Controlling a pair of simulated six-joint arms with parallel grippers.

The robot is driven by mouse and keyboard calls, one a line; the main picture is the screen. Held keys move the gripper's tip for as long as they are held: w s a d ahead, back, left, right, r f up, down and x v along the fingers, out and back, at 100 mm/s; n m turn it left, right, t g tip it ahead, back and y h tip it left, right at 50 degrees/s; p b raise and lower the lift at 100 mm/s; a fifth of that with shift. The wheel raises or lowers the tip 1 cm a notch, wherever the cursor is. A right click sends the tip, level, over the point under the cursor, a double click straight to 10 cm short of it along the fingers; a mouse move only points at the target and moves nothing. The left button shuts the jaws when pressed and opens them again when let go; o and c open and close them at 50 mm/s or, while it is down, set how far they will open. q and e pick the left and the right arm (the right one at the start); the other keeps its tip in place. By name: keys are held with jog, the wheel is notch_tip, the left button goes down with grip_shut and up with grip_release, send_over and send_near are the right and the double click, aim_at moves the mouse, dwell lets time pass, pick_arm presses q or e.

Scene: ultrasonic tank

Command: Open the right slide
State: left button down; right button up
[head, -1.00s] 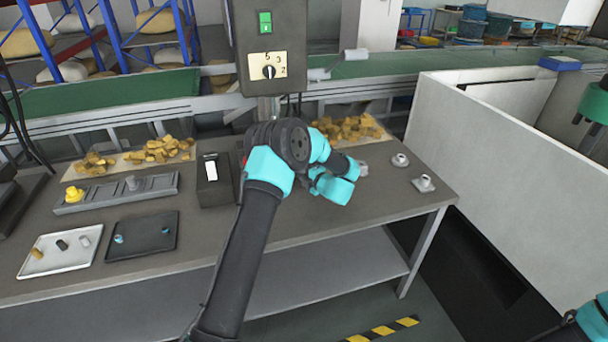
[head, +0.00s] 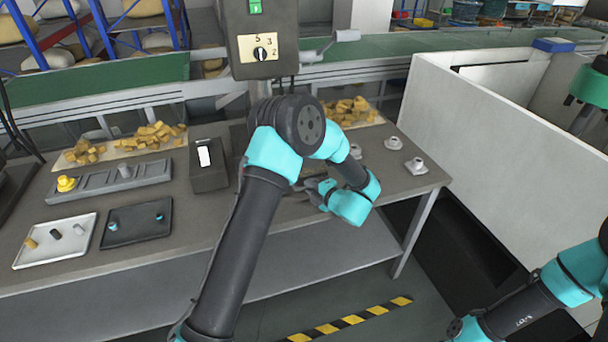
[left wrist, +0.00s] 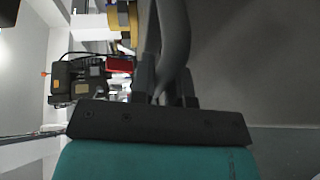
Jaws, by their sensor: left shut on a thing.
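My left gripper (head: 306,188) is low over the front part of the table, right of the dark box, and my own arm partly covers it. In the left wrist view its fingers (left wrist: 166,88) are closed around a grey curved bar (left wrist: 173,35), which looks like a handle. Whatever the bar belongs to is mostly hidden behind my arm in the head view, so I cannot make out the right slide or how far open it is. My right arm shows at the lower right of the head view, but its gripper does not show.
A dark box with a white switch (head: 208,166) stands left of my arm. A grey rail (head: 100,183), a white tray (head: 43,254) and a black tray (head: 150,233) lie further left. Small fittings (head: 416,166) stand at the table's right end, near a white wall (head: 480,150).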

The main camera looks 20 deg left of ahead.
pick_arm(q)
jog(key=shift+s+d, duration=1.15)
jog(key=shift+s, duration=0.15)
jog(key=c, duration=1.1)
grip_release()
jog(key=shift+d, duration=0.1)
jog(key=v, duration=1.7)
